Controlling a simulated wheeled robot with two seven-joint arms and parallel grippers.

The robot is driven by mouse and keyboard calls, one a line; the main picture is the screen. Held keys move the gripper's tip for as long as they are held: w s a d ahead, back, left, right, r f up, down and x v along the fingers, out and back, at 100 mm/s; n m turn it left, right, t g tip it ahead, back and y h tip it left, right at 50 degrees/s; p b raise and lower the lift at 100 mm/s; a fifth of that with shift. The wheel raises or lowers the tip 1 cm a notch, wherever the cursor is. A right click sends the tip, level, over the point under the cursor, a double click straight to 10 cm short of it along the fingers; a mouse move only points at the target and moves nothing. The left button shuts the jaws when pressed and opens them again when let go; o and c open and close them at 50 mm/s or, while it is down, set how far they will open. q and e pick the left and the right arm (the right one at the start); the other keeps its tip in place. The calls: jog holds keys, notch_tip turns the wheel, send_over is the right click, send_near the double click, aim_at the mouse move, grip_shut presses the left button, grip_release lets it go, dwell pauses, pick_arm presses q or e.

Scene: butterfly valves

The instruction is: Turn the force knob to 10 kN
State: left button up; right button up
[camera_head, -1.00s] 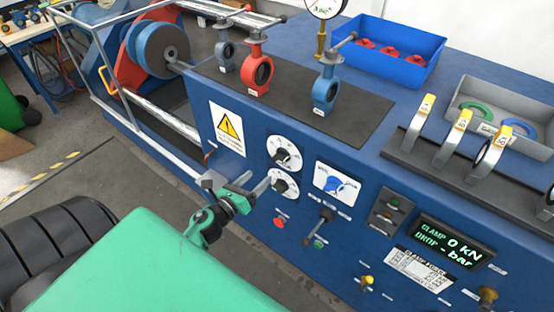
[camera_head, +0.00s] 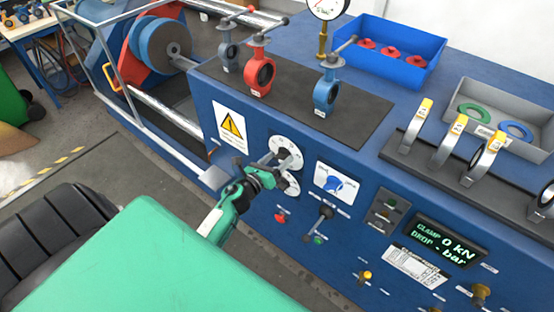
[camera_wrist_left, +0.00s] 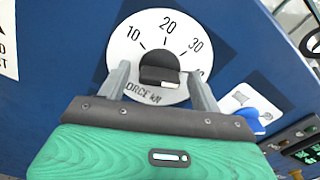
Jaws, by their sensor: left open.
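The force knob is a black knob (camera_wrist_left: 160,70) on a round white dial (camera_wrist_left: 125,45) marked 10, 20, 30 and "FORCE kN" in the left wrist view. In the head view, this upper white dial (camera_head: 287,146) is on the blue front panel. Which mark the knob points to is hard to tell. My left gripper (camera_head: 274,169) is in front of the panel by the dials. In the left wrist view its open fingers (camera_wrist_left: 158,78) stand on either side of the knob, with gaps; contact is not visible. The display (camera_head: 448,243) reads CLAMP 0 kN. My right gripper is not in view.
A lever (camera_head: 325,212), a red button (camera_head: 281,216) and a yellow knob (camera_head: 365,276) are on the same panel. Butterfly valves (camera_head: 325,92) stand on the bench top above. A metal frame (camera_head: 150,120) is to the left.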

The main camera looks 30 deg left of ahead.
pick_arm(q)
jog(key=shift+c, duration=0.3)
jog(key=c, duration=0.9)
